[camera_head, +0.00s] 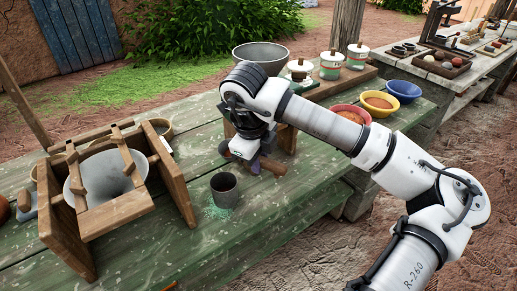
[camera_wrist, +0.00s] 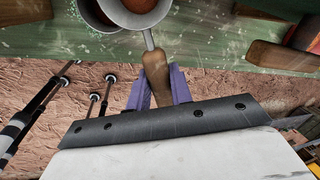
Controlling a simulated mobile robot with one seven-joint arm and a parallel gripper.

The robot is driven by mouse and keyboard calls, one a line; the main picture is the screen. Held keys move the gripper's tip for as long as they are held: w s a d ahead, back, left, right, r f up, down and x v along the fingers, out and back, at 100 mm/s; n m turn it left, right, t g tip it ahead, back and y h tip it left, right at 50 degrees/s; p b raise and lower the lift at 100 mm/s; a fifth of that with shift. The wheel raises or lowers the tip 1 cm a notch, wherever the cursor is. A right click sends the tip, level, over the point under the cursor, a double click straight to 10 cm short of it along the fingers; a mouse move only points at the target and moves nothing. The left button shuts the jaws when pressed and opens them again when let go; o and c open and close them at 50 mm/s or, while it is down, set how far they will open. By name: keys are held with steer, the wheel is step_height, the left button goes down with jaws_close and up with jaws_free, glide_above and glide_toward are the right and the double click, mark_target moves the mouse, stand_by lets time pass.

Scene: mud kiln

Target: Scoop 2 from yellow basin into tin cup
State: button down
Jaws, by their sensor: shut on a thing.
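My gripper (camera_wrist: 159,92) is shut on the brown wooden handle (camera_wrist: 155,72) of a metal scoop. The scoop's round bowl (camera_wrist: 163,16) holds orange-brown material, cut off by the top edge of the wrist view. A second grey round rim (camera_wrist: 88,14) shows partly behind it; I cannot tell whether it is the tin cup. In the head view, the grey tin cup (camera_head: 225,190) stands upright on the green table, just left of and below my gripper (camera_head: 258,165). The cup's contents are not clear. The yellow basin (camera_head: 380,104) holds orange-brown material at the right.
A red basin (camera_head: 350,116) and a blue basin (camera_head: 403,91) flank the yellow one. A wooden frame with a pale funnel-like bowl (camera_head: 105,178) stands left. Green specks lie around the cup. A large grey bowl (camera_head: 261,55) and several lidded jars (camera_head: 331,66) stand behind my arm.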

steer(key=shift+w+r+g+y+p, duration=0.1)
steer(key=shift+r+g+y+p, duration=0.6)
steer(key=shift+p, duration=1.4)
steer(key=shift+d+g, duration=0.1)
steer(key=shift+g, duration=0.2)
steer(key=shift+f+p, duration=0.1)
steer(key=shift+p, duration=0.2)
